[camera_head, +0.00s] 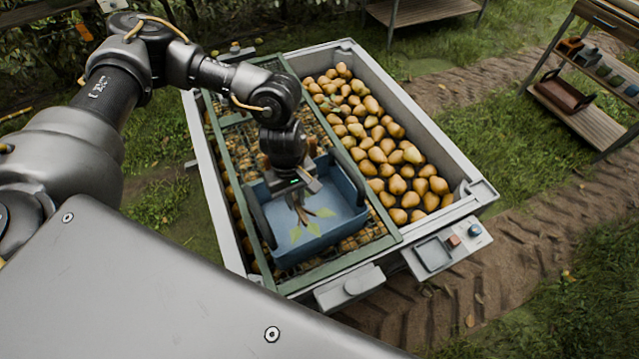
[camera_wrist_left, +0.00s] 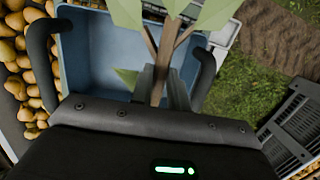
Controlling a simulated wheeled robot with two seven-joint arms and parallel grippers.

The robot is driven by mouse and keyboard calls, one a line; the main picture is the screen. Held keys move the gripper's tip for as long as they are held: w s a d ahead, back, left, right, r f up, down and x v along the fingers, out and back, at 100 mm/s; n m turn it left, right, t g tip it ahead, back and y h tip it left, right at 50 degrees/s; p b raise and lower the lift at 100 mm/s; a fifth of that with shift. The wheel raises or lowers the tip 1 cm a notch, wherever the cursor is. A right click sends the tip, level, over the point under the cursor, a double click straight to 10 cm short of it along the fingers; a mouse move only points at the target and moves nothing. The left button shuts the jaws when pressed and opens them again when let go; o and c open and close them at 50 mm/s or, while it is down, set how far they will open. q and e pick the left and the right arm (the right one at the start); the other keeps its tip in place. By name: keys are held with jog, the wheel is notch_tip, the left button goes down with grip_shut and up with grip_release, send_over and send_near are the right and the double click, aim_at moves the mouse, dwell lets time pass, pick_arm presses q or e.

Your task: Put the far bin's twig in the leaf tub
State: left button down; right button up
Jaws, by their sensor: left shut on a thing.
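My left gripper (camera_head: 302,199) is shut on a brown forked twig (camera_head: 304,214) with pale green leaves. It holds the twig over the blue tub (camera_head: 282,257), which has dark handles at its sides. In the left wrist view the twig (camera_wrist_left: 159,62) stands up from between the fingers (camera_wrist_left: 165,88), with the tub (camera_wrist_left: 92,60) behind it. A small green leaf tip shows low beside the fingers; I cannot tell whether it belongs to this twig. I cannot tell whether the twig touches the tub's floor. My right gripper is not in view.
The tub rests on a green frame (camera_head: 367,252) with mesh, over a large grey bin (camera_head: 441,148). Pears (camera_head: 385,150) fill the bin's open right side. A small panel (camera_head: 447,247) with buttons juts from the near end. A wooden shelf (camera_head: 585,115) stands at the right on grass.

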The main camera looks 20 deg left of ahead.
pick_arm(q)
jog(key=shift+w, duration=0.4)
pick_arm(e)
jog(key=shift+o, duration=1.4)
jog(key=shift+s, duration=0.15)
pick_arm(q)
jog(key=w+a+r+n+b, duration=0.1)
jog(key=w+a+r+n, duration=0.1)
jog(key=w, duration=0.3)
jog(key=w+a+r+n+b, duration=0.1)
jog(key=w+a+r+n, duration=0.1)
jog(key=w, duration=0.2)
notch_tip(320, 180, down, 6)
jog(key=b, duration=0.4)
jog(key=shift+d+f+t, duration=0.25)
jog(key=shift+t, duration=0.05)
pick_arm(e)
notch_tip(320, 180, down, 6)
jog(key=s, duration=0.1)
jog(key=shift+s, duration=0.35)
